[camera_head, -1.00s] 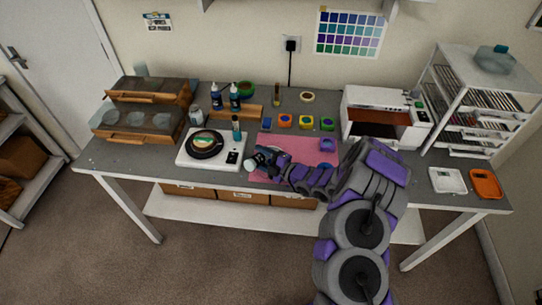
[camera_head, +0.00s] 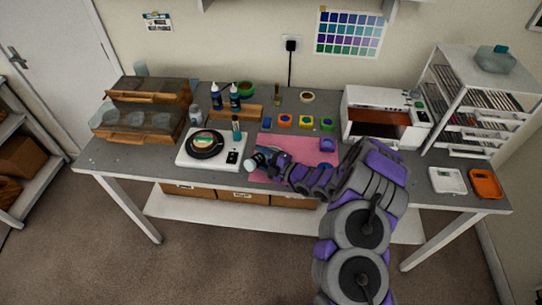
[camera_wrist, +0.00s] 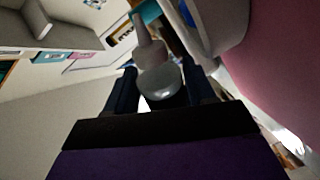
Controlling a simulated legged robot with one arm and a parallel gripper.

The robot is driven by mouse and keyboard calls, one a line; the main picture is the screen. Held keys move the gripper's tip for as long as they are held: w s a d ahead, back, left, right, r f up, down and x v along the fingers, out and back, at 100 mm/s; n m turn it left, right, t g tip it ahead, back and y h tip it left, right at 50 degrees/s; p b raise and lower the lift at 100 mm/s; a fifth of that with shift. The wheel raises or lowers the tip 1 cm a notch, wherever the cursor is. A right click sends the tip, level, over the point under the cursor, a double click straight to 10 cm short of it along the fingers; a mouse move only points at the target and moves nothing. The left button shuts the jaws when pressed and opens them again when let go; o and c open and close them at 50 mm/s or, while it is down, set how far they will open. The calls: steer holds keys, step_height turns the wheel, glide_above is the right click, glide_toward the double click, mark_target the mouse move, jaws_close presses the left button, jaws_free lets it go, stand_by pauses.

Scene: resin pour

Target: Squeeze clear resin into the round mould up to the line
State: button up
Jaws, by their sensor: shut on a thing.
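A black round mould (camera_head: 205,144) with a green and tan inside sits on a white scale-like device (camera_head: 184,160) with a dark display, left of the pink mat. My gripper (camera_head: 263,158) is at the left part of the mat, to the right of the device. In the wrist view my gripper (camera_wrist: 155,92) is shut on a pale translucent bottle (camera_wrist: 160,84) with a narrow neck. Only its whitish end (camera_head: 252,164) shows in the head view. It looks tilted and apart from the mould. The resin level and fill line are too small to tell.
A teal bottle (camera_head: 236,125) stands behind the device's right side. Dark bottles (camera_head: 216,101) stand behind it, near a wooden block (camera_head: 250,112). Several coloured pots (camera_head: 285,121) line the mat's (camera_head: 300,145) back edge. A white oven-like box (camera_head: 385,100) stands at right.

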steer(key=shift+r+p, duration=1.45)
steer(key=shift+r, duration=2.35)
steer(key=shift+f+n+b, duration=0.2)
steer(key=shift+n+b, duration=0.4)
steer(key=n+b, duration=0.2)
steer(key=n, duration=0.1)
steer(key=shift+r+n, duration=0.1)
steer(key=shift+n, duration=0.2)
